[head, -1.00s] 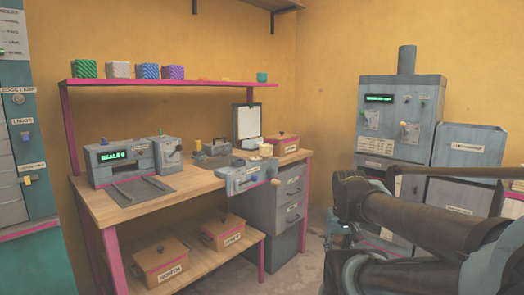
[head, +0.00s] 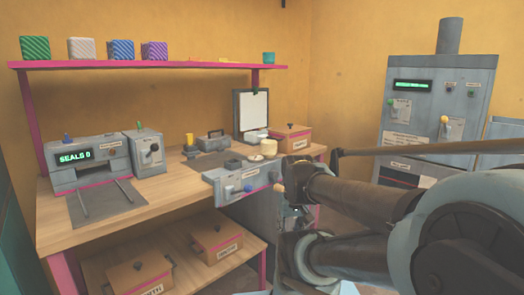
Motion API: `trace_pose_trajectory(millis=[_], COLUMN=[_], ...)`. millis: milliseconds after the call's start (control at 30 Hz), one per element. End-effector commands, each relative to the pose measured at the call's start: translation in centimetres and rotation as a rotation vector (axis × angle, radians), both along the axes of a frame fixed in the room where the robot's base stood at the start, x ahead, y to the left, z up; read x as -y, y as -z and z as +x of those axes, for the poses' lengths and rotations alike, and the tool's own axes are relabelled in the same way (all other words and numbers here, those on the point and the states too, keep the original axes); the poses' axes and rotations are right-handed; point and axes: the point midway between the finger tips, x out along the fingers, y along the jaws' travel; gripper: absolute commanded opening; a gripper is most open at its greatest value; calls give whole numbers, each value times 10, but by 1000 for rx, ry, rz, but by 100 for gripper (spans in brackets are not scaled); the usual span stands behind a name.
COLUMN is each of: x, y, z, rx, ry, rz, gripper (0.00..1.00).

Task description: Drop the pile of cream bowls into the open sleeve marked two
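I cannot make out a sleeve marked two; small labels are unreadable. My arm fills the right side, its bent joint near the bench's right end. My gripper's fingers do not show.
A grey machine with a green "SEALS 0" display (head: 75,156) stands on the bench's left. Lidded boxes (head: 216,243) sit on the lower shelf, another (head: 290,139) at the bench's back right. A pink shelf (head: 150,65) holds several coloured blocks. A tall grey cabinet (head: 430,100) stands right.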

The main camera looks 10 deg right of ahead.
Motion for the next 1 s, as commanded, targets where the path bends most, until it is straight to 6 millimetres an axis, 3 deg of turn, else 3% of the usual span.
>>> trace_pose_trajectory(millis=[200,300,400,467,667,1000], x=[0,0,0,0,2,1], y=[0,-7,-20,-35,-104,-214], z=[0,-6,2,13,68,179], rx=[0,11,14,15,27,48], ry=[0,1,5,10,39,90], rz=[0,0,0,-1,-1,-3], gripper=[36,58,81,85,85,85])
